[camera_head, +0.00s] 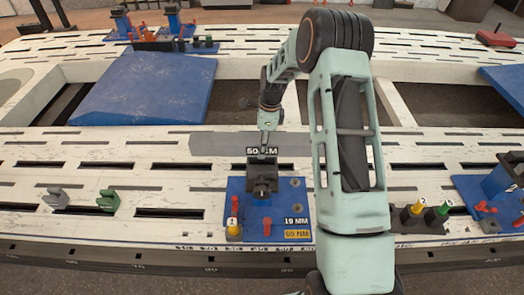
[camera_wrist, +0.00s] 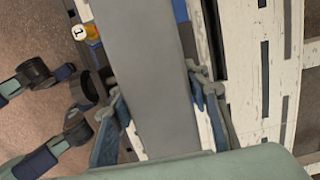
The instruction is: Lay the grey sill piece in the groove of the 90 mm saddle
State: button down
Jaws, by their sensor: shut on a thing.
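The grey sill piece (camera_head: 215,144) is a long flat bar lying across the head view above the front blue plate (camera_head: 280,190). My gripper (camera_head: 268,138) is shut on it near its middle. In the wrist view the sill piece (camera_wrist: 148,60) runs lengthwise between the two fingers of my gripper (camera_wrist: 155,85). A dark block-like saddle (camera_head: 263,180) stands on the blue plate, just below the bar in the picture. The plate carries upside-down labels, a yellow one seeming to read 90 MM (camera_head: 297,233). The saddle's groove is not clear, and the gap under the bar cannot be judged.
A yellow-topped post marked 1 (camera_head: 233,228) and red levers (camera_head: 267,227) stand on the plate. Grey (camera_head: 55,199) and green (camera_head: 108,201) clips are at left. Posts marked 2 and 3 (camera_head: 428,211) and another blue fixture (camera_head: 495,185) are at right. The slotted white bench (camera_head: 150,160) has free room left of the plate.

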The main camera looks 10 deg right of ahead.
jog(key=s+r+n+g+p, duration=0.1)
jog(key=s+r+n+p, duration=0.5)
jog(key=s+n+p, duration=0.2)
jog(key=s+r+n+h+p, duration=0.1)
jog(key=s+r+n+p, duration=0.4)
jog(key=s+n, duration=0.6)
jog(key=n+p, duration=0.1)
jog(key=p, duration=0.1)
jog(key=shift+s+r+g+p, duration=0.35)
jog(key=shift+g, duration=0.05)
dwell(0.4)
jog(key=shift+a, duration=0.2)
